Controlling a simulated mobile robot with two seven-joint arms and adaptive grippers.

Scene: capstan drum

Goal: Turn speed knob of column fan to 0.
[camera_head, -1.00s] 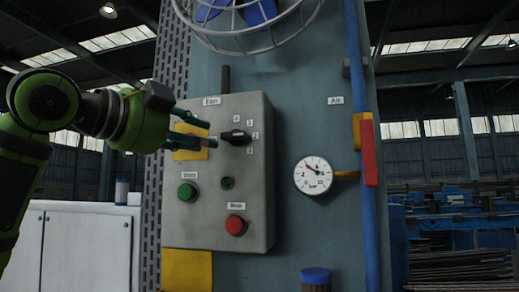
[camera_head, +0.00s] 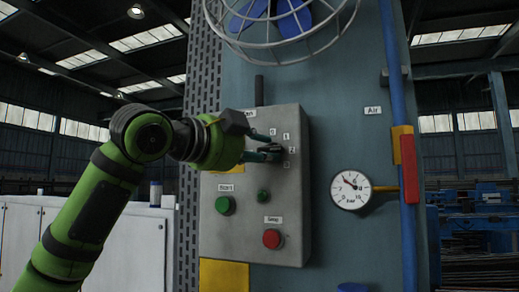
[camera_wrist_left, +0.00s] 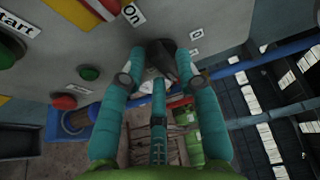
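The fan's speed knob (camera_head: 273,150) is a dark knob on the grey control box (camera_head: 288,205), with labels 0 to 3 around it. My left gripper (camera_head: 268,147) reaches it from the left, one finger above and one below, covering much of it. In the left wrist view the dark knob (camera_wrist_left: 165,58) lies ahead between the fingertips of my open left gripper (camera_wrist_left: 160,62). A gap shows on its left; on its right the finger overlaps it, so contact is unclear. The knob's setting cannot be read. My right gripper is not in view.
Below the knob are a green start button (camera_head: 225,205), a small green lamp (camera_head: 263,196) and a red stop button (camera_head: 272,239). The caged fan (camera_head: 285,20) is above. A pressure gauge (camera_head: 351,190) and blue pipe (camera_head: 396,80) stand to the right.

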